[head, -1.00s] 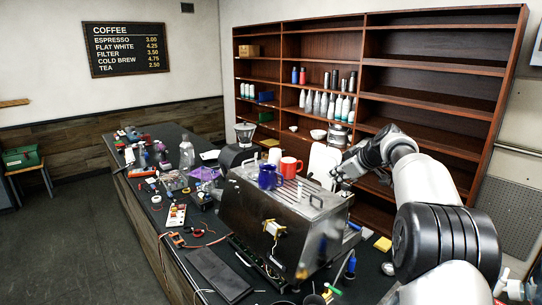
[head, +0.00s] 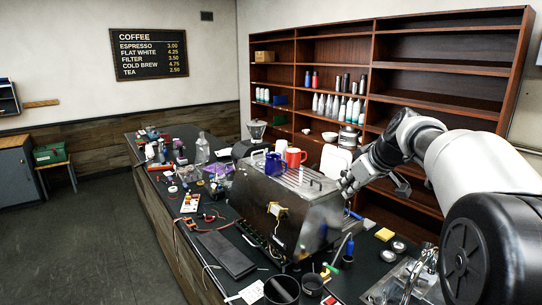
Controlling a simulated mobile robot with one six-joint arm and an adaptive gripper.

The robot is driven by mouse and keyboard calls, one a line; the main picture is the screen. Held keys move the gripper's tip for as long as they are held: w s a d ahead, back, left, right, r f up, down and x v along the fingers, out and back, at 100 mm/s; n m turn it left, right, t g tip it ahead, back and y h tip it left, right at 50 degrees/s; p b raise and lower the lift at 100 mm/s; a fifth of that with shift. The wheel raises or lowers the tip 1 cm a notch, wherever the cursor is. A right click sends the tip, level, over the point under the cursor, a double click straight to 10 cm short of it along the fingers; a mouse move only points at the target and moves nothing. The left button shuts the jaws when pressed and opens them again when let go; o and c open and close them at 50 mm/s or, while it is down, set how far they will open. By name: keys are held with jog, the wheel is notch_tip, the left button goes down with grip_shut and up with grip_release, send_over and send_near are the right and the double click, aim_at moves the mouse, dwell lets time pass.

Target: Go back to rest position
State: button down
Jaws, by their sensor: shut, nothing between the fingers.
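My arm reaches in from the right edge, and my gripper (head: 349,186) hangs beside the right end of the steel espresso machine (head: 272,205). The gripper is shut and holds nothing that I can see. Its fingertips are small and dark here, and I cannot tell whether they touch the machine. A blue mug (head: 274,164) and a red mug (head: 295,157) stand on top of the machine. The machine's front is open, with inner parts showing.
The black counter (head: 185,222) carries a dark flat tray (head: 226,254), a multimeter (head: 190,202), cables and small tools. A yellow sponge (head: 384,234) and a faucet (head: 424,262) are at the right. A wooden shelf (head: 440,76) stands behind. The floor at left is clear.

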jog(key=s+a+f+m+g+b, duration=0.1)
jog(key=s+a+f+b, duration=0.15)
jog(key=s, duration=0.55)
jog(key=s+a+f+m+h+b, duration=0.15)
jog(key=s+f, duration=0.25)
jog(key=s, duration=0.4)
jog(key=s+a+f+m+g+b, duration=0.1)
jog(key=s+a+f+b, duration=0.15)
jog(key=s, duration=0.55)
jog(key=s+f+m+g+h+b, duration=0.1)
jog(key=s+f+m+b, duration=0.2)
jog(key=s+f, duration=1.2)
jog(key=s+b, duration=0.2)
jog(key=s, duration=0.1)
jog(key=shift+d, duration=0.2)
jog(key=shift+s+f, duration=0.1)
